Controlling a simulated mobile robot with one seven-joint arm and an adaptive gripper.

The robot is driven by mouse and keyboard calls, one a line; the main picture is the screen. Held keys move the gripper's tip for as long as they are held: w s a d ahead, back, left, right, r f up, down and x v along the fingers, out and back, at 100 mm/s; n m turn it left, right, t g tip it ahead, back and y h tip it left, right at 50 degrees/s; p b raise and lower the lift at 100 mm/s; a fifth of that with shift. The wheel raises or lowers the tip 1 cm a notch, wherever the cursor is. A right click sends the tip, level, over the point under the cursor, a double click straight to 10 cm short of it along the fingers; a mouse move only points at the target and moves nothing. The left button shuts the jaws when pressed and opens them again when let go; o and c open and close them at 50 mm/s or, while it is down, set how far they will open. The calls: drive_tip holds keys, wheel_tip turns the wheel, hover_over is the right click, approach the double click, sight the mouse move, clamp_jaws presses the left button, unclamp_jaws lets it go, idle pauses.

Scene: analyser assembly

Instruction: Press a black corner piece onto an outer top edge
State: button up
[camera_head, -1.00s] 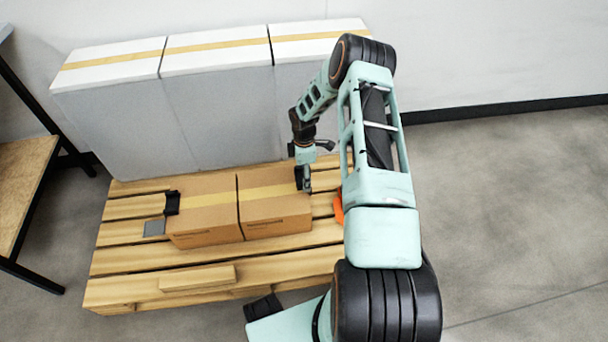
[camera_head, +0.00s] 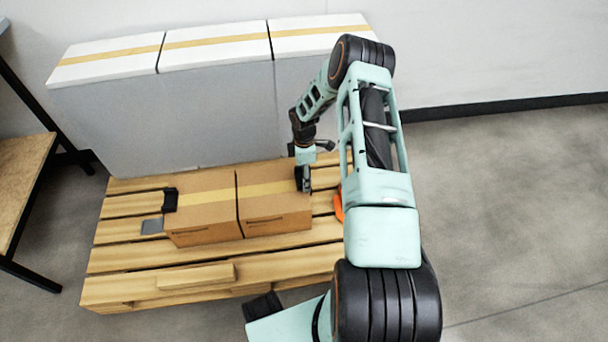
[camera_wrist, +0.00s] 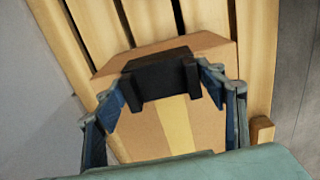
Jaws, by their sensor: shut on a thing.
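Two brown cardboard boxes (camera_head: 272,204) with yellow tape stand side by side on the wooden pallet. One black corner piece (camera_head: 170,200) sits on the left box's outer top edge. My gripper (camera_head: 303,180) is at the right box's outer top edge. In the wrist view my gripper (camera_wrist: 166,86) is shut on another black corner piece (camera_wrist: 160,76), with a finger on each side of it. That piece lies across the taped top edge of the box (camera_wrist: 205,125). Whether it is fully seated cannot be told.
Tall grey boxes with white lids (camera_head: 215,48) stand behind the pallet (camera_head: 120,259). A grey plate (camera_head: 152,226) lies left of the boxes, and an orange object (camera_head: 339,207) lies right of them. A wooden table (camera_head: 22,175) is at far left.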

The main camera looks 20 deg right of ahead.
drive_tip(key=shift+f+b, duration=0.8)
drive_tip(key=shift+f, duration=0.2)
drive_tip(key=shift+f+b, duration=0.35)
drive_tip(key=shift+f, duration=0.05)
idle(0.4)
drive_tip(key=o, duration=1.1)
drive_tip(key=shift+r, duration=0.1)
drive_tip(key=shift+r+p, duration=2)
drive_tip(key=shift+r, duration=1.45)
